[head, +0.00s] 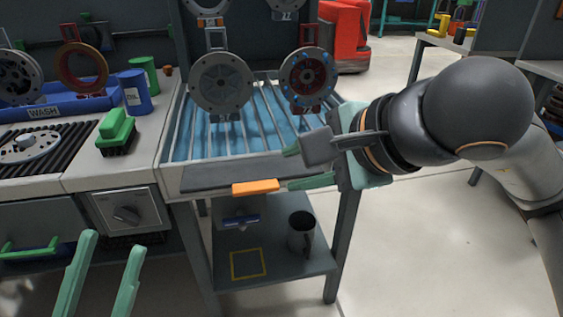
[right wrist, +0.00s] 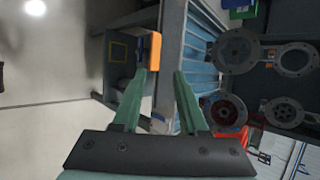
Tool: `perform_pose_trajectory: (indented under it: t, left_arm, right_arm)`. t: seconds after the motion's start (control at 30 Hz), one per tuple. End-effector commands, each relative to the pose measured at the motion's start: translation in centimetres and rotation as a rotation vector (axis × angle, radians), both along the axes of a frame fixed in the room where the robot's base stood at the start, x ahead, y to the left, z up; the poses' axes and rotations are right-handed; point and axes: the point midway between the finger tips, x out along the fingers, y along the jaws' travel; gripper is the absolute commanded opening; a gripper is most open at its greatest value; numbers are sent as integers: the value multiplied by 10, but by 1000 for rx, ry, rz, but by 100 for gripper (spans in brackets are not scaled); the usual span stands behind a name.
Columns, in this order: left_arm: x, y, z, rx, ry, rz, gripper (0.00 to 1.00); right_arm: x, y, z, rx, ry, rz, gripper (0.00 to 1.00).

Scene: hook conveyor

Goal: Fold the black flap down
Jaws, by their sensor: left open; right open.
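The black flap (head: 225,174) is a long dark panel along the front edge of the blue-floored rack trough. It looks raised, roughly level with the rim, not hanging. An orange tab (head: 255,187) sits at its front edge and also shows in the right wrist view (right wrist: 148,50). My right gripper (head: 292,167) is open and empty at the flap's right end, fingers pointing left towards the tab. In the right wrist view the tab is just beyond the left fingertip; contact cannot be told. My left gripper (head: 114,242) is open and empty at the lower left, apart from the flap.
Metal discs (head: 221,82) hang above the slatted trough (head: 185,130). A lower shelf (head: 275,262) holds a dark mug (head: 301,234). A green brush (head: 116,130) and blue canister (head: 134,92) stand on the left counter. Open floor lies to the right.

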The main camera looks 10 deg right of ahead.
Motion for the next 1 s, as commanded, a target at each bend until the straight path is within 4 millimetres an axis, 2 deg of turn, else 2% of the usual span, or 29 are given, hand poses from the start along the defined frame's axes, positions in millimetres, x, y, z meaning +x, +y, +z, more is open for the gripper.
perform_pose_trajectory:
  t: [0.37, 0.47, 0.57, 0.67, 0.77, 0.8, 0.9, 1.0]
  left_arm:
    - [0, 1, 3, -1, -6, 7, 50]
    - [0, 2, 4, -5, -6, 9, 50]
    - [0, 2, 4, -9, -6, 11, 50]
    - [0, 2, 4, -9, -5, 12, 50]
    - [1, 2, 4, -10, -3, 12, 50]
    - [1, 2, 3, -9, -2, 12, 50]
    - [1, 2, 3, -9, -2, 12, 50]
    - [1, 2, 3, -8, -1, 12, 50]
  right_arm:
    - [-7, -3, 5, 0, 1, 1, 42]
    - [-7, -2, 4, 3, 8, 5, 34]
    - [-15, 7, -9, 29, 67, 44, 22]
    - [-37, 28, -34, 100, 205, 133, 11]
    - [-73, 55, -59, 219, 409, 248, 0]
    - [-91, 65, -65, 275, 498, 293, 0]
    - [-132, 85, -71, 426, 720, 387, 0]
    - [-168, 98, -63, 592, 944, 461, 0]
